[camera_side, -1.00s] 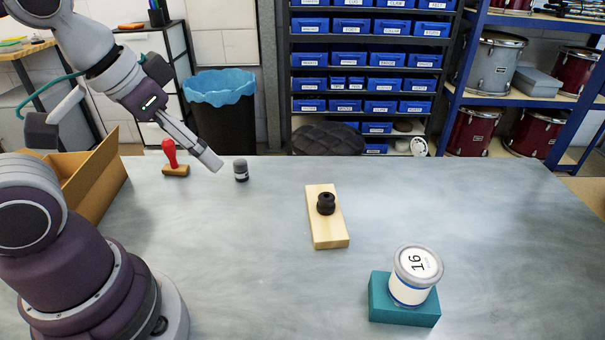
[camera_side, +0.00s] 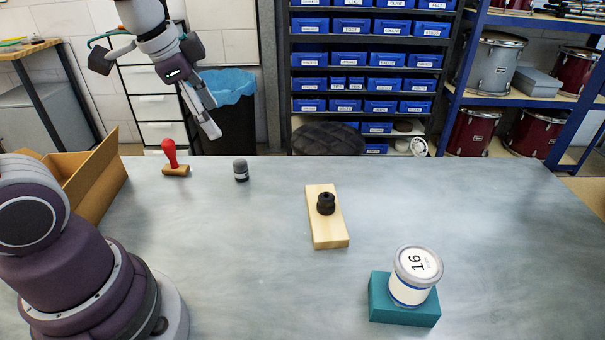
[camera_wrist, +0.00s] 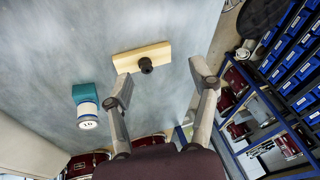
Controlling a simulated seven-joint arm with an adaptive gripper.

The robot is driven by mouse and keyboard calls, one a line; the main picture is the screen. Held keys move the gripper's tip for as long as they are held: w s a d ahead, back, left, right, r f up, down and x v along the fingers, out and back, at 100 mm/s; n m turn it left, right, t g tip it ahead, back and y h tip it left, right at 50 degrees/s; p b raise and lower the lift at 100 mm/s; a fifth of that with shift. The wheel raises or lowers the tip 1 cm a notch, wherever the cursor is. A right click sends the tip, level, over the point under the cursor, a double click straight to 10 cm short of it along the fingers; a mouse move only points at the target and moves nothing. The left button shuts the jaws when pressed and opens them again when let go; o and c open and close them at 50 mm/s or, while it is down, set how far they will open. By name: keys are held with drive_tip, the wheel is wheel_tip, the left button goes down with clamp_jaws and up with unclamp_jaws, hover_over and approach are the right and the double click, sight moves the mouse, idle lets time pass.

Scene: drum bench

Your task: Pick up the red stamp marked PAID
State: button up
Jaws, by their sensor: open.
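The red stamp (camera_side: 170,153) stands upright on the bench (camera_side: 250,260) at the far left in the side view. It has a red handle on a wooden base, and no PAID marking can be read from here. My gripper (camera_side: 208,138) is above the back of the bench, up and to the right of the stamp and apart from it. Its fingers are spread with nothing between them, as the wrist view (camera_wrist: 160,85) also shows. The stamp is not in the wrist view.
An open cardboard box (camera_side: 95,180) is at the left edge. A wooden block (camera_side: 328,230) carries a dark knob (camera_side: 326,203). A white tin (camera_side: 415,275) sits on a teal block (camera_side: 385,308). The bench's middle is clear.

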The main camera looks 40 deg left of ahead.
drive_tip(key=w+a+f+m+g+y, duration=0.1)
drive_tip(key=a+f+m, duration=0.15)
drive_tip(key=a, duration=0.35)
drive_tip(key=w+a+f+m+g+y, duration=0.1)
drive_tip(key=a+m, duration=0.3)
drive_tip(key=a, duration=0.1)
drive_tip(key=m+g+y, duration=0.2)
drive_tip(key=m, duration=0.4)
approach(168, 142)
drive_tip(key=f, duration=0.1)
drive_tip(key=shift+m, duration=0.25)
drive_tip(key=x, duration=1.1)
drive_tip(key=shift+a+f, duration=0.1)
drive_tip(key=shift+a, duration=0.15)
clamp_jaws()
